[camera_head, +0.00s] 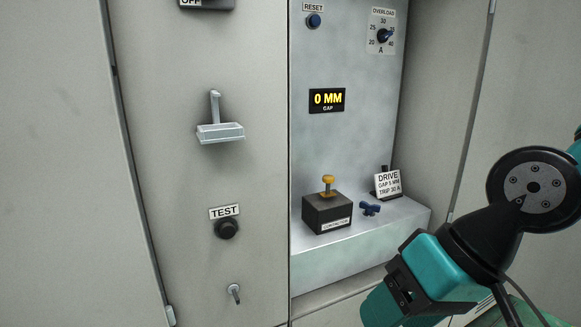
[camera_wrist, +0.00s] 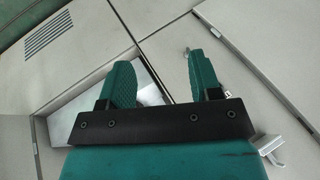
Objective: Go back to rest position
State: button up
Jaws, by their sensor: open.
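My gripper shows in the wrist view (camera_wrist: 158,80) with its two green fingers spread wide apart and nothing between them. In the head view my teal and black arm comes in at the lower right, in front of the cabinet, and its fingertips cannot be made out there.
The left panel carries a grey handle with a tray-like end (camera_head: 220,132), a black TEST knob (camera_head: 227,229) and a small toggle (camera_head: 234,292). A RESET button (camera_head: 314,20) and an OVERLOAD dial (camera_head: 383,35) are higher up. The ledge's front edge (camera_head: 360,237) juts out near my arm.

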jog(key=s+d+r+n+g+h+p, duration=0.1)
jog(key=s+d+r+n+h+p, duration=0.15)
jog(key=s+n, duration=0.2)
notch_tip(320, 180, up, 11)
jog(key=m+p, duration=0.1)
jog(key=p, duration=1)
jog(key=shift+d, duration=0.35)
jog(key=shift+y, duration=0.25)
jog(key=shift+c, duration=0.5)
